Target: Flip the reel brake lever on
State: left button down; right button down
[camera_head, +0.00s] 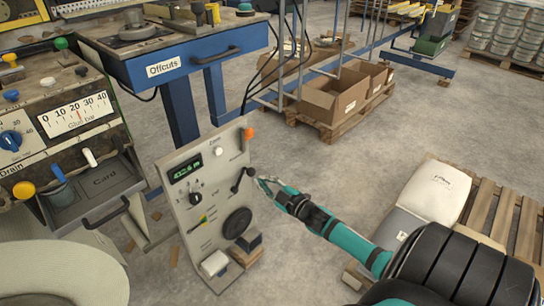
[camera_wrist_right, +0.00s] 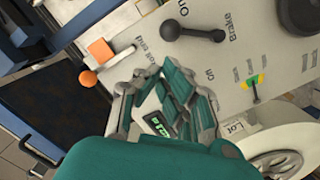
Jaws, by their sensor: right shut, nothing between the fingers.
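The brake lever (camera_head: 243,180) is a black lever with a round knob on the right side of a pale upright control panel (camera_head: 188,240). In the head view its knob end points up and right. It also shows in the right wrist view (camera_wrist_right: 195,33), beside the word "Brake" and with "On" printed near its knob. My right gripper (camera_head: 264,185) is just to the right of the lever, its fingers shut and empty. In the right wrist view the fingers (camera_wrist_right: 172,92) lie below the lever and look apart from it. My left gripper is not in view.
The panel also bears an orange-tipped lever (camera_head: 248,133), a green display (camera_head: 187,171), a knob (camera_head: 195,198) and a black disc (camera_head: 237,223). A blue-framed Offcuts table (camera_head: 215,75) stands behind. Pallets with a white sack (camera_head: 436,190) are at right; open floor lies between.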

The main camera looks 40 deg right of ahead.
jog(key=s, duration=0.3)
jog(key=shift+s+r, duration=0.15)
jog(key=shift+s, duration=0.2)
